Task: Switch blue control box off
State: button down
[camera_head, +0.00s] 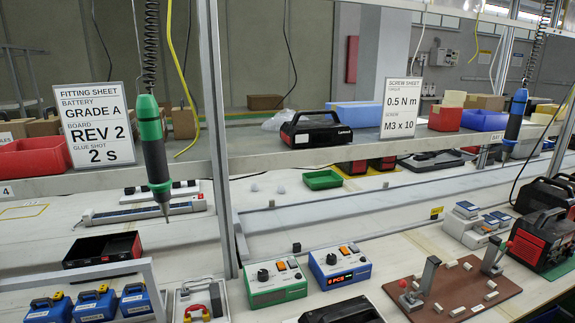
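The blue control box (321,277) stands on the workbench just right of the picture's lower middle. I cannot make out my gripper in this view.
A similar green control box (279,297) stands close on its left. A dark object (345,311) is cut off at the bottom edge. A brown fixture board (452,290) lies to the right. A green screwdriver (153,148) hangs at upper left.

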aim_at(343, 249)
jog(key=i+j, duration=0.2)
jog(key=j, duration=0.2)
jog(key=i+j, duration=0.2)
jog(key=j, duration=0.15)
jog(key=i+j+z, duration=0.1)
jog(key=j, duration=0.3)
jog(key=i+j, duration=0.25)
jog(key=j, duration=0.15)
